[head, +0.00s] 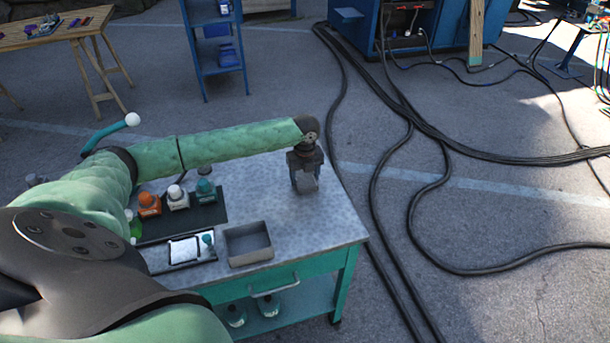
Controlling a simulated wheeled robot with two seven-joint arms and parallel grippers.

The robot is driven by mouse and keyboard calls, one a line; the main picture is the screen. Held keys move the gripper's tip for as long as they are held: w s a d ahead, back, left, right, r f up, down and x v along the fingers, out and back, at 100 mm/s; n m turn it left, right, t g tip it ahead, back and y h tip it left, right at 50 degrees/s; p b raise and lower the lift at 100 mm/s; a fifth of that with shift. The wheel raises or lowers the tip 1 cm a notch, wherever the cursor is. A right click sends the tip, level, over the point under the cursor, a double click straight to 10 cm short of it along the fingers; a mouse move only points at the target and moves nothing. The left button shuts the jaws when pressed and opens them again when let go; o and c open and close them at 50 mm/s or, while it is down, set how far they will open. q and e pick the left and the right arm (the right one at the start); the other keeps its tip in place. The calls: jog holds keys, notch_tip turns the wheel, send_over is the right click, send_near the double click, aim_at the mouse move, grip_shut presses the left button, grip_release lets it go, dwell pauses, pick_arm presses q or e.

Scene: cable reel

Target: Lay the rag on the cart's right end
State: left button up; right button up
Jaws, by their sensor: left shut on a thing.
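My left arm reaches across the cart (310,228), which has a grey speckled top and a green frame. My left gripper (305,178) points down over the right part of the cart's top. It is shut on a small grey thing that looks like the rag (307,184). The rag is partly hidden by the fingers. I cannot tell whether its lower edge touches the top. The top around it at the right end is bare. My right gripper is not in view.
A grey open box (249,257) stands left of the bare area. A dark mat (210,216) holds several small bottles, and a tray (167,264) with a white pad lies in front of it. Black cables (385,180) run over the floor right of the cart.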

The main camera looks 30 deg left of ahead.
aim_at(305, 178)
pick_arm(q)
jog(key=o, duration=1)
jog(key=shift+f, duration=0.1)
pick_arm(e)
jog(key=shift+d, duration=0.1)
pick_arm(q)
jog(key=shift+r, duration=0.25)
notch_tip(305, 178, up, 12)
jog(key=b, duration=0.4)
jog(key=shift+b, duration=0.35)
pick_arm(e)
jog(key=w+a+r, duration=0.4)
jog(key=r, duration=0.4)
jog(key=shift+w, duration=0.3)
pick_arm(q)
jog(key=shift+f, duration=0.1)
